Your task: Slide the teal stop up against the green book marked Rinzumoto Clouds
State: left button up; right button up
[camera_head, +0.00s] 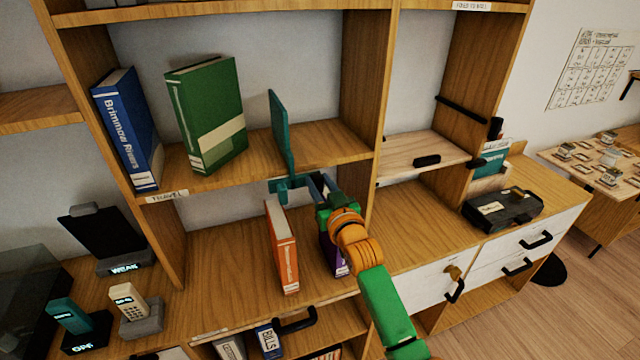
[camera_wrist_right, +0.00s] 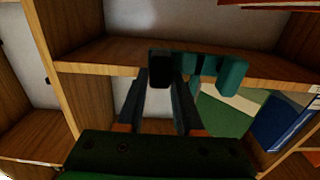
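The teal stop (camera_head: 281,140) stands upright on the upper shelf, with a low piece jutting past the shelf's front edge. The green book (camera_head: 208,112) stands to its left, slightly tilted, with a visible gap between them; its spine lettering is too small to read. My right gripper (camera_head: 314,187) is at the stop's front piece, just below the shelf edge. In the right wrist view, the right gripper's fingers (camera_wrist_right: 160,80) are apart, with a dark block between their tips, probably the stop's front piece; whether they clamp it is unclear. The stop (camera_wrist_right: 232,76) and green book (camera_wrist_right: 222,112) show there too. My left gripper is out of view.
A blue book (camera_head: 127,128) leans at the shelf's left end. The shelf (camera_head: 335,145) is bare right of the stop, up to a wooden upright (camera_head: 362,75). Below stand an orange book (camera_head: 282,248) and a purple book (camera_head: 333,252), partly behind my right arm.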

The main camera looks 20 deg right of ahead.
grip_shut()
dwell(1.1)
